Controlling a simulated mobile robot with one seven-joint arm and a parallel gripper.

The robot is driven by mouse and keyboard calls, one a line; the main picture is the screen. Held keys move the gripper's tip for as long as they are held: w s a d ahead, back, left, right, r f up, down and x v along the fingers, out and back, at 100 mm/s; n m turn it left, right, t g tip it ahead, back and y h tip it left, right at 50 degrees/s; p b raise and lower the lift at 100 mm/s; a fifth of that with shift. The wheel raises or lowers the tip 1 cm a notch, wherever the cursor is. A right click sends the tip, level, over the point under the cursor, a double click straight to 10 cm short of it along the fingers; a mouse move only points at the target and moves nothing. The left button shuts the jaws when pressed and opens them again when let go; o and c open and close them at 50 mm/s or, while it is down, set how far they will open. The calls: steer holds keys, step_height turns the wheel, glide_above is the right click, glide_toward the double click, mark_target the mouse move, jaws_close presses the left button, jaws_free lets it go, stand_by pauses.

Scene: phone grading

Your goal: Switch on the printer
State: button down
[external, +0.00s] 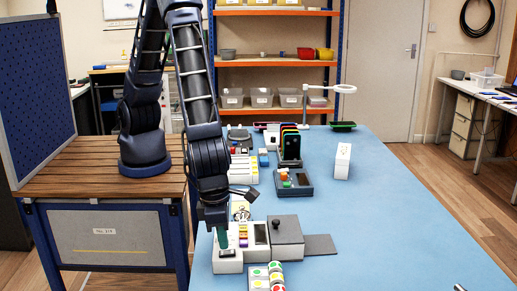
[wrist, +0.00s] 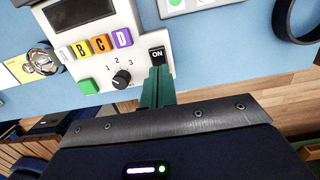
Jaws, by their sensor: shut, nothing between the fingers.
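The white printer (external: 228,262) stands on the near left of the blue table. In the wrist view its panel (wrist: 98,50) shows a dark window, coloured buttons A to D, a green button (wrist: 88,87), a knob (wrist: 121,80) marked 1 to 3, and a black switch (wrist: 157,56) reading ON. My gripper (wrist: 158,72) has green fingers, shut and empty, with the tips right at the lower edge of the ON switch. I cannot tell whether they touch it. In the external view my gripper (external: 223,243) points down over the printer's left part.
A grey lidded box (external: 286,238) stands close right of the printer. A tray of coloured stickers (external: 258,272) lies in front. Phones in a rack (external: 290,145), a dark tray (external: 300,190) and a white box (external: 342,161) stand farther back.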

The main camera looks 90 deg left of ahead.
mark_target(222, 253)
step_height(222, 253, up, 12)
steer(key=s, duration=0.1)
steer(key=shift+s+r, duration=0.25)
steer(key=shift+s, duration=0.15)
steer(key=shift+w+r, duration=0.1)
steer(key=shift+w, duration=0.65)
steer(key=f, duration=0.4)
steer(key=w+f, duration=0.1)
steer(key=f, duration=0.4)
steer(key=w+f, duration=0.1)
steer(key=f, duration=0.4)
